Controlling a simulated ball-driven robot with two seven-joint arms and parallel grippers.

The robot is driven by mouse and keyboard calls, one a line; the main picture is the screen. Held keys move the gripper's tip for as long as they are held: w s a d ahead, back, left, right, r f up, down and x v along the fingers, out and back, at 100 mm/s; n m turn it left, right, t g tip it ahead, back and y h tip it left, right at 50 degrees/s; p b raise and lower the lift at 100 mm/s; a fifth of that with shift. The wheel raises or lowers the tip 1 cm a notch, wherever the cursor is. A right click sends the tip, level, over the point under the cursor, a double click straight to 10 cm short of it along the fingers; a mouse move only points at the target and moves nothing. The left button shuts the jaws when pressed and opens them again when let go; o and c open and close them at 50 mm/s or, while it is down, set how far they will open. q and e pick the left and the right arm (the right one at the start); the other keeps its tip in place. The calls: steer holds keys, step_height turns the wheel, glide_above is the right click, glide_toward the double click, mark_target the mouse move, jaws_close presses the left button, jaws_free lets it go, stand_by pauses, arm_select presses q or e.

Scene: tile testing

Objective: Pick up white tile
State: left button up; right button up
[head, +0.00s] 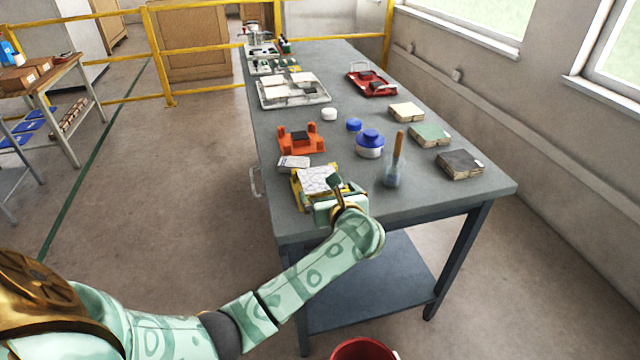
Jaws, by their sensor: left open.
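A white tile (316,178) with fine dark lines lies on a yellow fixture (298,187) at the near left part of the grey table. My left gripper (330,186) is open at the tile's near right side, with a dark finger by its edge. The gripper and wrist hide part of the fixture, and I cannot tell whether the fingers touch the tile. A white tray (262,102) farther back holds more pale tiles. My right gripper is out of view.
An orange fixture (288,146) and a small pale block (293,162) stand just behind. To the right are a blue-lidded jar (369,150), a glass with a wooden-handled tool (393,176), and tile stacks, the nearest dark (460,164). The table's front right corner is clear.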

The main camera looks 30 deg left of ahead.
mark_target(320, 180)
arm_select(q)
steer(key=shift+x, duration=0.9)
steer(key=shift+w+a+f+b, duration=0.25)
steer(key=shift+w+a+b, duration=0.05)
steer(key=shift+w+a, duration=0.1)
steer(key=b+x, duration=0.1)
steer(key=x, duration=0.4)
steer(key=shift+b, duration=0.35)
steer(key=c, duration=0.8)
